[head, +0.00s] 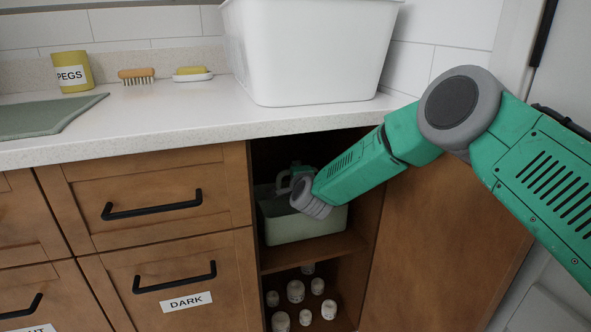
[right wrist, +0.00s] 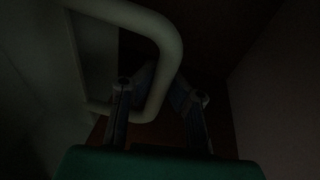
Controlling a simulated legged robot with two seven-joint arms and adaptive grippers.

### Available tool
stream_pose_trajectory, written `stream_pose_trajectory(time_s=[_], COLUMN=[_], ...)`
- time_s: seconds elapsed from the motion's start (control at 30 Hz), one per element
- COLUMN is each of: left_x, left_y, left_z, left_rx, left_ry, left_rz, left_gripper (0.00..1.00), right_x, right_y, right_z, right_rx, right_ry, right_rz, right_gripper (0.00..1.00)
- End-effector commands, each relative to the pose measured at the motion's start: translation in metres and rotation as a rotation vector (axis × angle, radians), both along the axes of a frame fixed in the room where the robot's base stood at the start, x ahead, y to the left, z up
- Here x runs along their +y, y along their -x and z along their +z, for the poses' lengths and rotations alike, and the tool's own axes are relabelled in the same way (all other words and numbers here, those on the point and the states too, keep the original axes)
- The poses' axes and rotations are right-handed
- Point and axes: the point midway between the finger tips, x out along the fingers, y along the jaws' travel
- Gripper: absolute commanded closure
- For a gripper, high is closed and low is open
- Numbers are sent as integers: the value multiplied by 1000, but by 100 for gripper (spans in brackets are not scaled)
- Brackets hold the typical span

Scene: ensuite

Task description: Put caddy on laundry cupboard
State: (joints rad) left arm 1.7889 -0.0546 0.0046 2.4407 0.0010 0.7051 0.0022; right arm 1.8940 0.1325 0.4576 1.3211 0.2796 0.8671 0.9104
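The caddy (head: 305,228) is a pale green open bin standing on the upper shelf inside the open cupboard (head: 256,160). My right arm reaches in from the right, and my right gripper (head: 284,182) is inside the compartment over the caddy. In the dark right wrist view, the caddy's pale curved handle (right wrist: 172,55) passes between the spread fingers of my right gripper (right wrist: 158,95). The fingers look open, with gaps beside the handle. Part of the caddy is hidden by my forearm and gripper. My left gripper is not in view.
A large white tub (head: 310,50) stands on the worktop (head: 160,115) above. A yellow pegs pot (head: 72,72), brush (head: 136,76), soap dish (head: 192,74) and green cloth (head: 45,115) lie to its left. Several small white jars (head: 296,291) stand on the shelf below the caddy.

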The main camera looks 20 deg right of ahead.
Motion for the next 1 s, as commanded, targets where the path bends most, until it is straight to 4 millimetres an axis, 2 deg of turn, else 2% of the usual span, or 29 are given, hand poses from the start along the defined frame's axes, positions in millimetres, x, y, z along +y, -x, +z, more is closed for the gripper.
stream_pose_trajectory(time_s=[0.63,0.7,1.0], left_x=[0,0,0], left_y=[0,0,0], left_z=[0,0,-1], left_rx=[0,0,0], left_ry=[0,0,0], left_rz=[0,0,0], left_gripper=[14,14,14], right_x=[0,0,0], right_y=[0,0,0], right_z=[-4,-4,-6], right_rx=[-2,-2,2], right_ry=[-1,-1,0], right_rz=[-1,-1,0], right_gripper=[100,72,71])
